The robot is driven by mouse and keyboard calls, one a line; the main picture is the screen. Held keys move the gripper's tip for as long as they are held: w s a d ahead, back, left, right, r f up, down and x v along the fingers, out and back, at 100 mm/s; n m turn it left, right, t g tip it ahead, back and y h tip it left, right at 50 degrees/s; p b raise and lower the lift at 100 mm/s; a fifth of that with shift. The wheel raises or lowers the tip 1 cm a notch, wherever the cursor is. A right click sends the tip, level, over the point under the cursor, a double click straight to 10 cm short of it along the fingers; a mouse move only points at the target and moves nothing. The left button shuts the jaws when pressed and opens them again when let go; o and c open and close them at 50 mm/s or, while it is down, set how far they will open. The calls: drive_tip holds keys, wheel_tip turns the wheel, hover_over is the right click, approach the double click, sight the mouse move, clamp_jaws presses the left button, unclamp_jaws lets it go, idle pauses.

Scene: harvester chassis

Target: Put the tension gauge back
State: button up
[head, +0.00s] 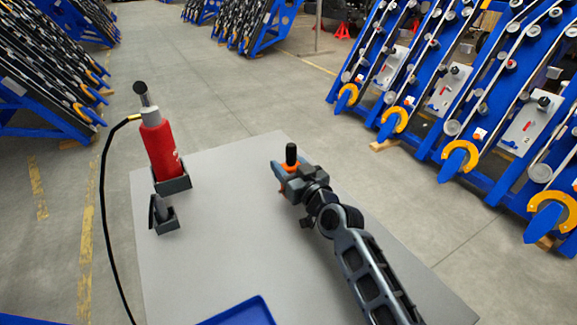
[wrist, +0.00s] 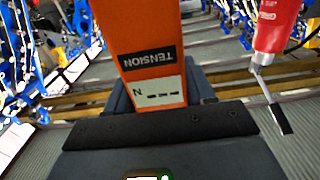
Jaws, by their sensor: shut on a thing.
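The tension gauge (wrist: 150,55) is orange in the wrist view, with a dark TENSION label and a pale display reading N and dashes. My gripper (head: 287,174) is shut on it. In the head view the gauge (head: 291,156) shows as a black top and an orange band, held upright above the grey table. My gripper is well to the right of this holder.
A red cylinder (head: 161,148) with a black hose stands in a dark holder on the grey table (head: 230,240), at the left. A blue tray (head: 240,312) is at the near edge. The table middle is bare. Blue racks (head: 460,160) stand beyond at right.

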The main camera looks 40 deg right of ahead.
drive_tip(key=shift+f+b, duration=0.4)
drive_tip(key=o, duration=1.4)
drive_tip(key=shift+s+f, duration=0.1)
drive_tip(key=shift+f, duration=0.15)
drive_tip(key=shift+r, duration=0.15)
drive_tip(key=shift+r+p, duration=0.6)
drive_tip(key=shift+p, duration=0.35)
drive_tip(key=s, duration=0.4)
drive_tip(key=s+a, duration=0.1)
drive_tip(key=s, duration=0.2)
drive_tip(key=s+a+p, duration=0.1)
drive_tip(key=s, duration=0.3)
drive_tip(key=shift+s+a+r, duration=0.15)
drive_tip(key=shift+s+a, duration=0.05)
drive_tip(key=shift+s, duration=0.1)
drive_tip(key=shift+r, duration=0.15)
